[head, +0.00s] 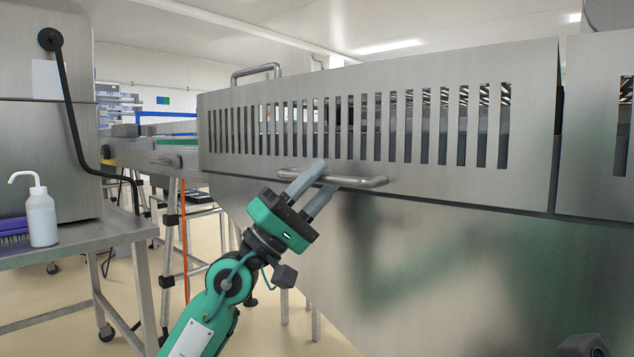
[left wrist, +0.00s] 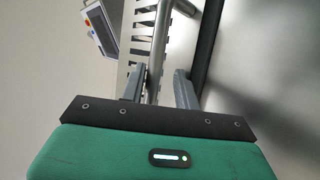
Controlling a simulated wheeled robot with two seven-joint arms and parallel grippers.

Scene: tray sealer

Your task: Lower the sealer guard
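The sealer guard (head: 380,98) is a steel panel with a row of upright slots. In the head view its lower edge runs along the top of the machine's plain lower body, with no clear gap between them. A bar handle (head: 362,181) sits low on the guard; it also shows in the left wrist view (left wrist: 159,48). My left gripper (head: 327,175) has its fingers on either side of the handle bar. In the left wrist view (left wrist: 160,88) the bar lies close to the left finger, with a gap to the right finger.
A steel table (head: 85,240) at the left holds a white squeeze bottle (head: 41,217) and a purple brush (head: 14,228). A control panel with a screen (left wrist: 101,28) shows in the left wrist view.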

